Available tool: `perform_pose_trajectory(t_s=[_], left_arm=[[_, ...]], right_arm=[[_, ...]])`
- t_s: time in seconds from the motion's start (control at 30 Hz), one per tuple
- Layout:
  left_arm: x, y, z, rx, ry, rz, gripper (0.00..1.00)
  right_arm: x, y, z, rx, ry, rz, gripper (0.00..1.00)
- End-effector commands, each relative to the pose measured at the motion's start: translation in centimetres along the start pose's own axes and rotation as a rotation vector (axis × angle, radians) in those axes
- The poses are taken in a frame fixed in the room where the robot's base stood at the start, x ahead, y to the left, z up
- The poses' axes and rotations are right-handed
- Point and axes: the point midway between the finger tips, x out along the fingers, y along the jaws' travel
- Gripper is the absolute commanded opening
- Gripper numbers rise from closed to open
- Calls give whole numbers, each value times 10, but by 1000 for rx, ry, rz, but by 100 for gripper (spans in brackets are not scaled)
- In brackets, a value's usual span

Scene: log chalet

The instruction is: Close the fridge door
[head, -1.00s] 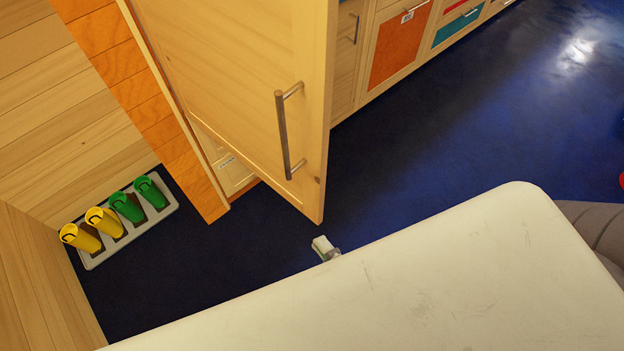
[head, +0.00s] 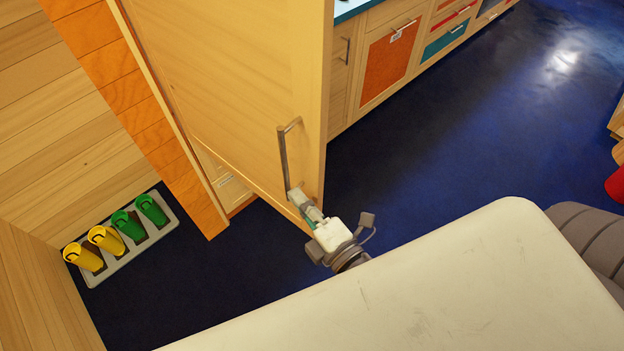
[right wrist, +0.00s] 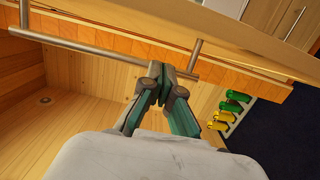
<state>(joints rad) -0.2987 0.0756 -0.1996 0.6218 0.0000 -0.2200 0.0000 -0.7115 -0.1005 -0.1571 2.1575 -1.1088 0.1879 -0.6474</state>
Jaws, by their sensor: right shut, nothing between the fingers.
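The fridge door (head: 240,80) is a pale wooden panel standing open, with its hinge side hidden. Its metal bar handle (head: 283,160) runs along the free edge; the handle also crosses the top of the right wrist view (right wrist: 90,48). My right gripper (head: 296,196) is at the lower end of the handle in the head view. In the right wrist view its fingertips (right wrist: 163,70) are together, overlapping the bar with nothing between them. I cannot tell whether they touch the bar. A little of the pale interior (head: 228,185) shows behind the door. My left gripper is not in view.
A tray (head: 130,258) with yellow and green boots stands on the dark blue floor at left, by the wooden wall. Cabinets with orange and teal fronts (head: 388,65) line the back. Open floor (head: 450,120) lies right of the door.

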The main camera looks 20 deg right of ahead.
Motion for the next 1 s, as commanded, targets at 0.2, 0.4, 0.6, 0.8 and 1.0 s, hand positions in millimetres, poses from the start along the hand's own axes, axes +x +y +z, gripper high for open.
perform_pose_trajectory(t_s=[0.2, 0.4, 0.6, 0.8, 1.0], left_arm=[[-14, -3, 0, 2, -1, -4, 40], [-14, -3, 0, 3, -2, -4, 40], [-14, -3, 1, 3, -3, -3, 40], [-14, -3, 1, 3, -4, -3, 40], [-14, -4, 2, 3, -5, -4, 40]], right_arm=[[4, 0, 27, -4, -1, -5, 0], [5, -2, 32, -1, -1, -4, 0], [5, -2, 32, -1, -1, -4, 0], [5, -2, 36, -5, 6, -4, 0], [6, -1, 57, -8, 35, -4, 0]])
